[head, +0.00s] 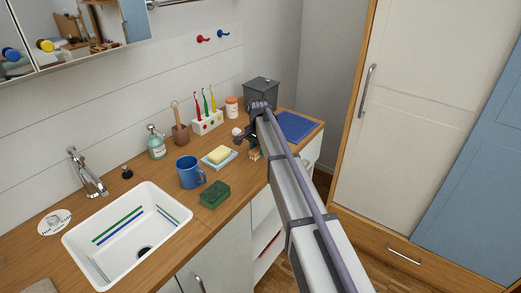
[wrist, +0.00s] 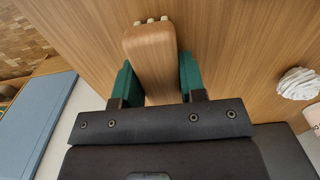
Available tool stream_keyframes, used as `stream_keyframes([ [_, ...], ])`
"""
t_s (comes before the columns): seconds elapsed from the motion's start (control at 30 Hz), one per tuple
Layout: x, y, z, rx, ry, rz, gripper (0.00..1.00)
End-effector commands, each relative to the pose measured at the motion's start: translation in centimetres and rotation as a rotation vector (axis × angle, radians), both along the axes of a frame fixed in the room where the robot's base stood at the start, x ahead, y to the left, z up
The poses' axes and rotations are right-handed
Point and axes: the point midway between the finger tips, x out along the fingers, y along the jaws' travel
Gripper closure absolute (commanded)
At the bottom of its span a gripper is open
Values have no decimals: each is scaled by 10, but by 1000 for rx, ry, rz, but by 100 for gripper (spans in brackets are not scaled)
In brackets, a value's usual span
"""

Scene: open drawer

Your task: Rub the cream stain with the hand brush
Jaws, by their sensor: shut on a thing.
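My gripper (wrist: 157,75) has its green fingers shut on the sides of a wooden hand brush (wrist: 150,45). A few pale bristle tufts show at the brush's far end in the wrist view. In the head view my gripper (head: 253,143) is over the right part of the counter, and a small part of the brush (head: 254,154) shows below it. A white ridged lump (wrist: 297,83) is on the wood at the right of the wrist view, apart from the brush. I cannot tell if it is the cream stain. No other stain is clear.
A soap dish with yellow soap (head: 220,155), a blue mug (head: 189,173) and a green sponge (head: 214,195) stand left of my gripper. A toothbrush holder (head: 207,122) and a grey bin (head: 261,92) are behind. A blue mat (head: 295,126) lies to the right.

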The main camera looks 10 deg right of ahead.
Motion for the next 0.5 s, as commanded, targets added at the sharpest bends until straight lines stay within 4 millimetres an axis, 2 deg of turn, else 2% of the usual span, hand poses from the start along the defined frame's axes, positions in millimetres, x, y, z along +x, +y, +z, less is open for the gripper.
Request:
stream_keyframes([
  [0.3, 22, -23, 1, -1, -2, -1, 84],
  [0.5, 23, -26, 1, -1, -2, 0, 84],
])
